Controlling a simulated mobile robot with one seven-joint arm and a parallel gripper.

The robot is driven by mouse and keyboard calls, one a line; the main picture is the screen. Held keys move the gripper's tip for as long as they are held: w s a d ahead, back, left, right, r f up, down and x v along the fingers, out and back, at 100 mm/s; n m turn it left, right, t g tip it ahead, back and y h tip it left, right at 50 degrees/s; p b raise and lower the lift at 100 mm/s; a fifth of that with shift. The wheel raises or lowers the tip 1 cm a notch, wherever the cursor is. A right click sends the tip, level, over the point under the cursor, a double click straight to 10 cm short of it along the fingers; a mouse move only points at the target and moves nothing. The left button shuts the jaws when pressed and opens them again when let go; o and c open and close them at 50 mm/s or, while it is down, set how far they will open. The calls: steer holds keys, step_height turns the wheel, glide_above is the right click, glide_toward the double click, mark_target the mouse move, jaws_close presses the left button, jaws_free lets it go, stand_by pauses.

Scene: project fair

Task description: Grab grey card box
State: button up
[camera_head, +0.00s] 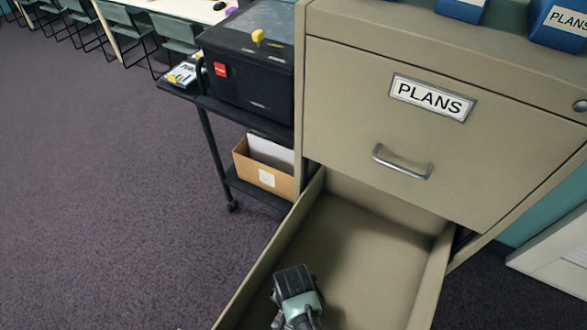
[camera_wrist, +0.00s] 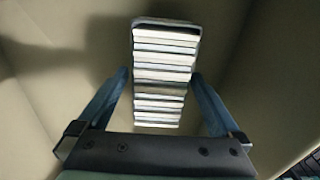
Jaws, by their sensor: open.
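The grey card box (camera_wrist: 165,50) is a long, narrow box with a grey rim, filled with a row of pale and dark card edges. In the wrist view it lies on the beige floor of an open drawer (camera_head: 385,235). My gripper (camera_wrist: 160,78) is open above it, one blue finger to the left of the box and one to the right. In the head view my arm's end reaches into the drawer and hides the box.
The drawer's side walls stand on both sides, under a beige cabinet front (camera_head: 340,95) labelled PLANS with a metal handle (camera_head: 403,166). Blue boxes (camera_head: 557,25) stand on top. A black cart (camera_head: 205,135) with a black machine and a cardboard box (camera_head: 262,177) stands left. Carpet at left is clear.

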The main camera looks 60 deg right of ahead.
steer(key=shift+d+f, duration=0.1)
steer(key=shift+f, duration=1.3)
steer(key=c, duration=1.4)
steer(key=shift+w, duration=0.1)
steer(key=shift+c, duration=0.6)
steer(key=shift+r, duration=0.15)
